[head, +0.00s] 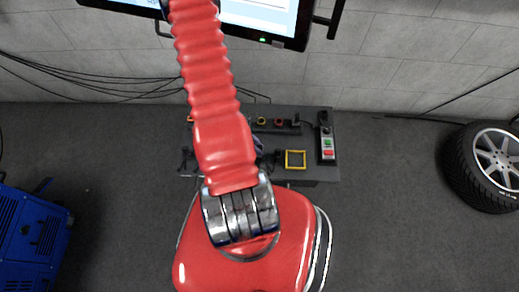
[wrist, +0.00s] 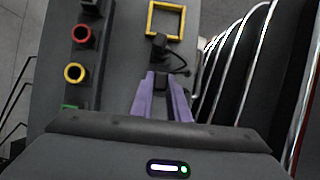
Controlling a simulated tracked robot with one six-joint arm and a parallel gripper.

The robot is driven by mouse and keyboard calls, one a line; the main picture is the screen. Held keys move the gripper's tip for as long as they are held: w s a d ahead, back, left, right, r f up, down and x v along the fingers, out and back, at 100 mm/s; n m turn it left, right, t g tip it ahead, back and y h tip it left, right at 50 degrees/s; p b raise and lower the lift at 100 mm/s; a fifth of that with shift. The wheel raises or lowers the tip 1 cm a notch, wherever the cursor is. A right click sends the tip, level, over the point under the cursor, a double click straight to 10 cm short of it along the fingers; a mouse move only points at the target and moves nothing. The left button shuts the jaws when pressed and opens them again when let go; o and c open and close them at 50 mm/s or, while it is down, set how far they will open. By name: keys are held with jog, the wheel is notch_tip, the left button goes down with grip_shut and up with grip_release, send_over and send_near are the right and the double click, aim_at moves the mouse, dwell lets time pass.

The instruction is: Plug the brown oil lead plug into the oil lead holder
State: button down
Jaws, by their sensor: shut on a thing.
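In the wrist view my gripper (wrist: 161,75) has two purple fingers, closed on a dark plug-like piece (wrist: 158,43) with a thin black cable curling off to its right. I take this piece for the oil lead plug, though its brown colour does not show clearly. It is over or beside the near edge of a yellow square frame (wrist: 151,20); I cannot tell whether they touch. That frame also shows in the head view (head: 295,151), where my red arm hides my gripper. I cannot tell which fitting is the oil lead holder.
Left of my gripper, the dark bench carries a red ring socket (wrist: 83,35), a yellow ring socket (wrist: 75,73) and a green part (wrist: 70,107). A button box (head: 327,145) stands at the bench's right end. A wheel (head: 490,160) lies far right; a blue machine (head: 30,235) stands left.

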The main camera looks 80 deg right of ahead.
jog(key=shift+f, duration=1.5)
jog(key=c, duration=1.6)
grip_release()
jog(key=shift+r, duration=0.1)
jog(key=shift+v, duration=6.8)
jog(key=shift+d, duration=0.1)
